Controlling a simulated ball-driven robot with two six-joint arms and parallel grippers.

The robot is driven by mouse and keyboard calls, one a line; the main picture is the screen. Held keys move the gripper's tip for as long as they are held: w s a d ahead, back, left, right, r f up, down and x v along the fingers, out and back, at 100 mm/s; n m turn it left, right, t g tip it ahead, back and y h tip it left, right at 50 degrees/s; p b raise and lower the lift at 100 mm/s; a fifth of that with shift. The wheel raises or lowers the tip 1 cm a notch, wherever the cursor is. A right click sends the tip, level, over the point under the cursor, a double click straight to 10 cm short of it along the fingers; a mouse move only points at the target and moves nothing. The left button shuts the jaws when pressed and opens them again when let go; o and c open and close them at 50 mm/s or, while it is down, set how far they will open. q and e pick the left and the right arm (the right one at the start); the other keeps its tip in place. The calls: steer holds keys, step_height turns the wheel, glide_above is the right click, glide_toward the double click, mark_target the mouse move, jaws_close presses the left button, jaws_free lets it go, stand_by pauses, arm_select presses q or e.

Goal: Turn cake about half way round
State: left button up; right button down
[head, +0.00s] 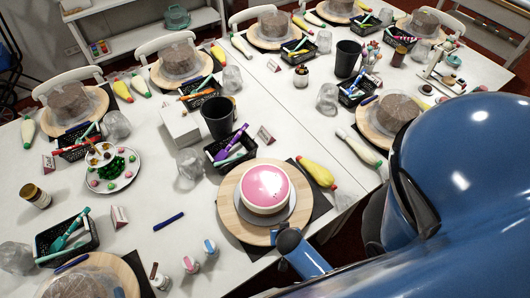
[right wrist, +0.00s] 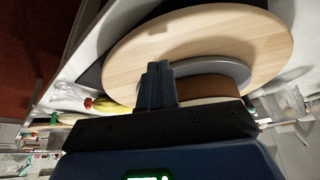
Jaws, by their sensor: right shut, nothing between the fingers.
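The cake (head: 265,187) has a glossy pink top and a pale side. It sits on a thin grey board on a round wooden turntable (head: 231,213) near the table's front edge. My right arm reaches in from the lower right to the front rim of the turntable. In the right wrist view my right gripper (right wrist: 157,70) is shut and empty, its fingers overlapping the turntable (right wrist: 200,42) and the grey board (right wrist: 236,71). I cannot tell whether the fingertips touch. Part of the cake (right wrist: 205,88) shows behind my gripper body. My left gripper is not in view.
A yellow piping bag (head: 317,172) lies right of the turntable. A black basket of tools (head: 232,150) and a dark cup (head: 217,118) stand behind it. A blue pen (head: 168,221) and small bottles (head: 190,264) are left. Several covered cakes on turntables stand around the table.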

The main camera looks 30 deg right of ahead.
steer(key=a, duration=0.2)
steer(key=w+a, duration=0.1)
steer(key=a, duration=0.2)
steer(key=w+a, duration=0.1)
steer(key=a, duration=0.2)
steer(key=shift+b, duration=0.4)
steer(key=w+a, duration=0.1)
steer(key=w, duration=0.2)
steer(key=w+a+b, duration=0.1)
steer(key=w+a, duration=0.1)
steer(key=w, duration=0.1)
steer(key=w+a+b, duration=0.1)
steer(key=w+a, duration=0.1)
steer(key=shift+w+a, duration=0.1)
steer(key=shift+w, duration=0.3)
steer(key=shift+s, duration=0.1)
steer(key=shift+f+b, duration=0.2)
steer(key=shift+b, duration=0.2)
